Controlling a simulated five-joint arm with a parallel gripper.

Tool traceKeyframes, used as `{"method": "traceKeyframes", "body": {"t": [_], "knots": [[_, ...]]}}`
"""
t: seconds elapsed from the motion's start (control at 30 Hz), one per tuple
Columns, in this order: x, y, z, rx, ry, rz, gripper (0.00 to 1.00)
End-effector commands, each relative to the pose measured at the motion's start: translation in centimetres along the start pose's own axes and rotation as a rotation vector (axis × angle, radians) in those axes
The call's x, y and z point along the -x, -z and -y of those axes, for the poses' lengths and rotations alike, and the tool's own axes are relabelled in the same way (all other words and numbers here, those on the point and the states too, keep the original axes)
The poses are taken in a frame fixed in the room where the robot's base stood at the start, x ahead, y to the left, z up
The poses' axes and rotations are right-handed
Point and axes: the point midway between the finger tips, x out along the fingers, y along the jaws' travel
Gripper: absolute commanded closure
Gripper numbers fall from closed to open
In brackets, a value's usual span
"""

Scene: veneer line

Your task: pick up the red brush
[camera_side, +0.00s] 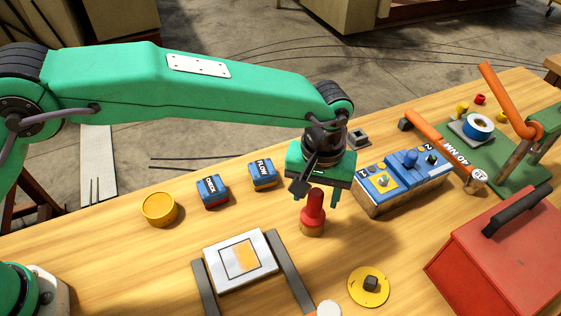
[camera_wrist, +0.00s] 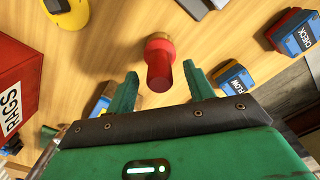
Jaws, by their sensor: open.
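The red brush (camera_side: 313,208) stands upright on the wooden table, with a red handle and a tan base. My gripper (camera_side: 318,196) is right above it, pointing down, with its green fingers open. In the wrist view the brush (camera_wrist: 159,68) shows ahead of the gap between the two open green fingers (camera_wrist: 160,88). The fingers are apart from each other, with nothing held between them. In the side view my gripper's body hides part of the space around the top of the handle.
Blue CHECK (camera_side: 212,191) and FLOW (camera_side: 263,174) blocks and a yellow round container (camera_side: 159,208) lie left. A blue-topped block (camera_side: 405,180) stands close on the right. A white panel (camera_side: 240,262), yellow disc (camera_side: 369,287) and red box (camera_side: 500,255) lie in front.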

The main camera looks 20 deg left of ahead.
Motion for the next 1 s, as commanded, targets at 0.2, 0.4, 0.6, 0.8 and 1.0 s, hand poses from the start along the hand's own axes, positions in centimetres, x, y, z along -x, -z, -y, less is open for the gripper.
{"method": "traceKeyframes", "body": {"t": [0.2,0.4,0.6,0.8,1.0], "knots": [[-2.3,0.0,0.0,0.000,0.002,0.001,0.47],[-2.7,0.0,0.0,0.000,0.000,0.000,0.47],[-2.7,0.0,0.0,0.000,0.000,0.000,0.47],[-2.7,0.0,0.0,0.000,0.000,0.000,0.49],[-2.7,0.0,0.0,0.000,0.000,0.000,0.89]]}}
